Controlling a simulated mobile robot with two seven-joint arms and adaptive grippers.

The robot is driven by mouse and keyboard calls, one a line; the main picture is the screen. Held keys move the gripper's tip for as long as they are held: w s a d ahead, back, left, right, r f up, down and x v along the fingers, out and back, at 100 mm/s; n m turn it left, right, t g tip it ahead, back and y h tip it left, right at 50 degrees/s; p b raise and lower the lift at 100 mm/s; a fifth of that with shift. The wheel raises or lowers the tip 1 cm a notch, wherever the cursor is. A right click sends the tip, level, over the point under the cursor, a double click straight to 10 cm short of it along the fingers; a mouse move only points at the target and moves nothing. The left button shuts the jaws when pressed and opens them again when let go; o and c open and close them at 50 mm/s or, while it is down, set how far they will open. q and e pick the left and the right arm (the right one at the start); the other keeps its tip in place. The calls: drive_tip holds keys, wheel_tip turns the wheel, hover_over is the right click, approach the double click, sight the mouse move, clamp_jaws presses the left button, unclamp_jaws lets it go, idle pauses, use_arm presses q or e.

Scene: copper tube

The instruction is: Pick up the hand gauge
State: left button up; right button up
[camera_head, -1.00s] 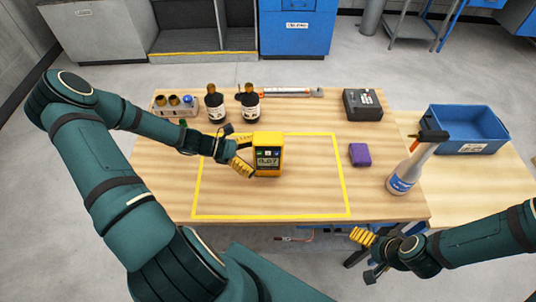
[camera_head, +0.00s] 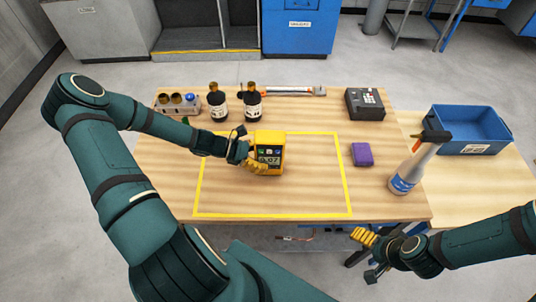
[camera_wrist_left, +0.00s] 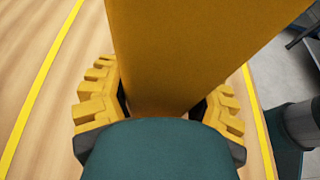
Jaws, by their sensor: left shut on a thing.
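The hand gauge (camera_head: 270,150) is a yellow box with a dark display, upright on the wooden table inside the yellow taped outline. My left gripper (camera_head: 255,164) is at the gauge's left side, with its yellow fingers shut on it. In the left wrist view the gauge's plain yellow body (camera_wrist_left: 190,50) fills the space between the two ridged fingers of the left gripper (camera_wrist_left: 160,105). My right gripper (camera_head: 366,255) is off the table's front edge at the lower right, away from the gauge. Its finger opening is too small to tell.
A purple block (camera_head: 362,154) lies right of the outline (camera_head: 346,180), with a spray bottle (camera_head: 412,168) beyond it. Two dark bottles (camera_head: 217,103) (camera_head: 252,100), a switch box (camera_head: 177,103) and a black keypad device (camera_head: 365,103) stand behind. A blue bin (camera_head: 468,128) is at right.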

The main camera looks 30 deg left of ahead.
sight(257, 135)
use_arm(q)
wheel_tip(257, 135, up, 10)
drive_tip(key=shift+p, duration=0.5)
use_arm(e)
drive_tip(key=shift+r, duration=0.55)
use_arm(q)
drive_tip(key=shift+d, duration=0.15)
drive_tip(key=shift+w, duration=0.1)
use_arm(e)
drive_tip(key=shift+r, duration=0.2)
use_arm(q)
drive_tip(key=shift+f+b, duration=2.8)
drive_tip(key=shift+f, duration=2.2)
use_arm(e)
wheel_tip(257, 135, down, 7)
drive_tip(key=shift+a+r, duration=0.15)
use_arm(q)
drive_tip(key=shift+f, duration=0.2)
use_arm(e)
clamp_jaws()
